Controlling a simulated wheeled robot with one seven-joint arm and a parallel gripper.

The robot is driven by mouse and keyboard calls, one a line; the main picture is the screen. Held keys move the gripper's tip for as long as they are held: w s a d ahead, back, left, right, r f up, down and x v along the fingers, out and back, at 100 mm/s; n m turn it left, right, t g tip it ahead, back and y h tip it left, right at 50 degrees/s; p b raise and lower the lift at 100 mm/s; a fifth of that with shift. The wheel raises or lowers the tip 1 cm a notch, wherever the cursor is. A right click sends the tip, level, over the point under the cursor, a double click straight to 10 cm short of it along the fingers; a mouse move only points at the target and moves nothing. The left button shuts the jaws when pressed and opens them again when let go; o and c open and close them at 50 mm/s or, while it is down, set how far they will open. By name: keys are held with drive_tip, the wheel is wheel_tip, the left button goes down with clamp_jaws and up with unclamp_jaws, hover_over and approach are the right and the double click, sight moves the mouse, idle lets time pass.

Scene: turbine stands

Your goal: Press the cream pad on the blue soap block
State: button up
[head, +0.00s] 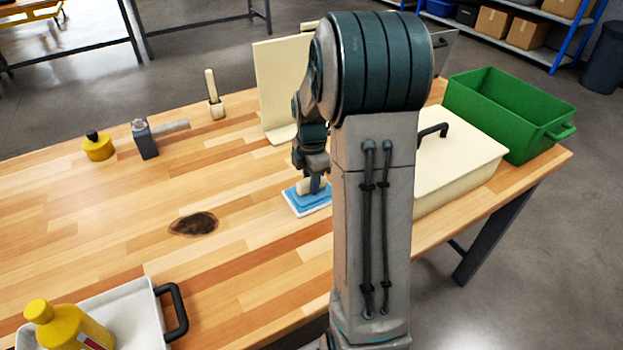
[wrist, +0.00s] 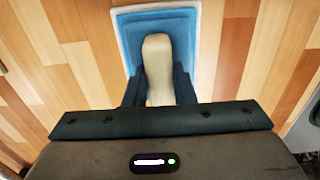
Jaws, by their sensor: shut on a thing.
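The blue soap block (head: 309,203) lies flat on the wooden table with a pale rim around it. In the wrist view the blue block (wrist: 185,25) fills the top middle. The cream pad (wrist: 157,60) is a long, rounded piece lying over the middle of the blue block. It also shows in the head view (head: 305,187), partly hidden by my gripper. My gripper (wrist: 158,90) is shut on the cream pad, with one dark finger on each side. In the head view my gripper (head: 316,182) points down over the block. I cannot tell whether pad and block touch.
A dark stain (head: 194,224) marks the table left of the block. A white tray (head: 135,315) with a yellow bottle (head: 70,328) stands front left. A hammer (head: 147,140), a yellow pot (head: 98,147), a cream box (head: 455,165) and a green crate (head: 500,115) stand farther back.

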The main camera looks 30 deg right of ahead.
idle(0.4)
drive_tip(key=shift+r+p, duration=2.65)
drive_tip(key=shift+r, duration=0.9)
drive_tip(key=shift+f, duration=0.1)
